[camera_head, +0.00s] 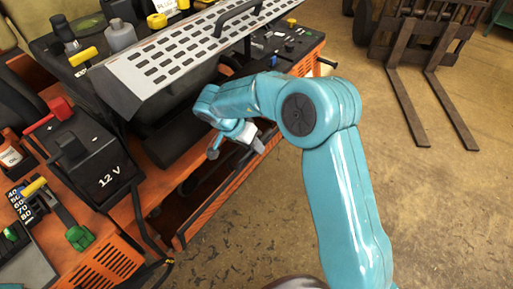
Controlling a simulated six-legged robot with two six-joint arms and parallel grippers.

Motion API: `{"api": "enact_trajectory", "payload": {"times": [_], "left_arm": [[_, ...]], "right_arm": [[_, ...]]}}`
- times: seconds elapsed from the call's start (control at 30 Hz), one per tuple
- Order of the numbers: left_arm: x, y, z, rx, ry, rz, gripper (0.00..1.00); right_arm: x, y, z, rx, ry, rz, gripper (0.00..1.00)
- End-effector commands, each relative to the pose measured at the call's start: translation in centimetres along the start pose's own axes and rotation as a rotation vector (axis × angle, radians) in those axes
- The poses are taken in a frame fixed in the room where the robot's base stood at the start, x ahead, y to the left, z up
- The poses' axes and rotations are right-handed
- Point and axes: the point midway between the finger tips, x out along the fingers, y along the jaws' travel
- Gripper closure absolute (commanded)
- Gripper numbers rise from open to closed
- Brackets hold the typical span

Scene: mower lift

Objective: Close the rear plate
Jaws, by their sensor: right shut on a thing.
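An orange plate (217,205) runs along the near right side of the orange machine. It leans out from the body, with a dark gap behind it; I take it for the rear plate. My right gripper (230,146) is at the upper part of this gap, by the plate's edge. It is shut on the plate there, though the contact is partly hidden by the gripper and wrist. My left gripper is not in view.
A grey slotted cover (180,55) with a black handle (236,17) is tilted above the machine. A black 12 V box (92,165) and yellow-handled levers stand at left. Forklift tines (408,108) lie at upper right. The floor at lower right is clear.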

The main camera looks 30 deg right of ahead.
Motion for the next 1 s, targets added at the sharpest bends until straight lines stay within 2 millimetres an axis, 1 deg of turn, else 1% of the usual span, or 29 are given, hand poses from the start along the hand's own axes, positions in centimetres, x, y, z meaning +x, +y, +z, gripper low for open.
{"api": "enact_trajectory", "payload": {"times": [0.03,0.37,0.4,0.43,0.67,0.77,1.0], "left_arm": [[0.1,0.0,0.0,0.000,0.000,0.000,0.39],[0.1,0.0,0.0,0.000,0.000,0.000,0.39],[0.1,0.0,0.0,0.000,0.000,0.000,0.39],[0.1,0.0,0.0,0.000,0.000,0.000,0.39],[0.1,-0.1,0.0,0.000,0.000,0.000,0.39],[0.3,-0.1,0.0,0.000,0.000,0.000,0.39],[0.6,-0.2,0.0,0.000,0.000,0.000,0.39]], "right_arm": [[0.4,-0.2,0.3,-0.004,-0.005,-0.002,1.00],[0.5,-0.2,0.3,-0.004,-0.006,0.000,1.00],[0.5,-0.2,0.3,-0.004,-0.006,0.000,0.75],[0.5,-0.2,0.3,-0.004,-0.005,0.001,0.73],[0.2,-0.2,0.2,-0.003,-0.004,-0.001,0.73],[-0.8,-0.2,0.2,-0.001,-0.002,-0.002,0.73],[-5.4,-0.1,0.3,0.000,0.000,-0.005,0.73]]}}
